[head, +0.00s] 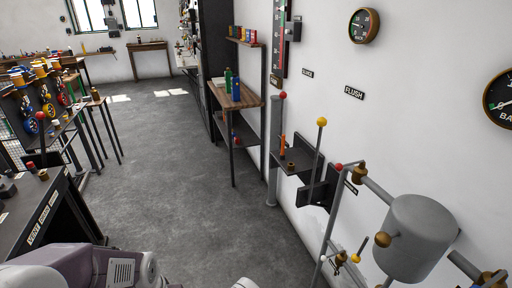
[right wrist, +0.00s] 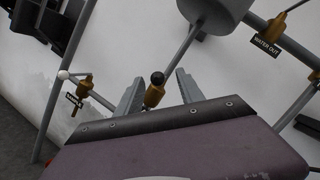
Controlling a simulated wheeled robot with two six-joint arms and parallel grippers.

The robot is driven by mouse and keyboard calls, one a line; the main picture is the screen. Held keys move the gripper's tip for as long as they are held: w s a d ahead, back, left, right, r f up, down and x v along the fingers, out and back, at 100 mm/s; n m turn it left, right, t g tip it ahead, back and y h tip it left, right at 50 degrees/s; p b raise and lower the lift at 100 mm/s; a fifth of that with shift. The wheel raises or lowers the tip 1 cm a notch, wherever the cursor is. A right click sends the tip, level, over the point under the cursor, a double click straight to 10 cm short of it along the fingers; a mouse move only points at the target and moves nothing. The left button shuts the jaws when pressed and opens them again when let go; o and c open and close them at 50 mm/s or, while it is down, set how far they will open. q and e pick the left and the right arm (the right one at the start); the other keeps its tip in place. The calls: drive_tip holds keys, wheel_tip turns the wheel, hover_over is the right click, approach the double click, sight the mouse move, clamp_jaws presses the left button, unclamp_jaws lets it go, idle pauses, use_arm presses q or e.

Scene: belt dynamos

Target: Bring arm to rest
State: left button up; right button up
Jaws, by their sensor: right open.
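My right gripper (right wrist: 158,92) is open, its two grey fingers apart in the right wrist view. A brass valve with a black knob (right wrist: 155,88) shows between the fingers. No contact is visible, and I cannot tell how far beyond the fingertips it is. The right gripper does not show in the head view. My left gripper is in neither view. A pale grey and purple part of my own body shows at the bottom left of the head view.
A grey tank (head: 415,235) with pipes and brass fittings stands at the right by the white wall. A white-knobbed valve (right wrist: 84,86) lies left of the right gripper. A wall shelf (head: 298,162) and yellow-knobbed lever (head: 321,122) stand nearby. Grey floor (head: 190,200) is clear mid-room.

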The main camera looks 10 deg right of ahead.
wheel_tip(320, 180, up, 8)
drive_tip(key=d+r+m+g+h, duration=0.1)
drive_tip(key=d+m+g+h, duration=0.1)
drive_tip(key=m+g, duration=0.95)
drive_tip(key=s+r+m+g+y, duration=0.2)
drive_tip(key=s+m+g+y, duration=0.5)
drive_tip(key=m, duration=0.5)
drive_tip(key=w+a+f+m+t+y, duration=0.1)
drive_tip(key=w+a+m+t+y, duration=0.2)
drive_tip(key=a+m+t+y, duration=0.25)
drive_tip(key=w+a+f+m+t+y, duration=0.25)
drive_tip(key=a+m+y, duration=0.25)
drive_tip(key=a+y, duration=0.3)
wheel_tip(320, 180, up, 14)
drive_tip(key=w+a+h+p, duration=0.1)
drive_tip(key=w+p, duration=0.1)
drive_tip(key=p, duration=1.1)
drive_tip(key=shift+a+t, duration=0.15)
drive_tip(key=shift+t, duration=0.2)
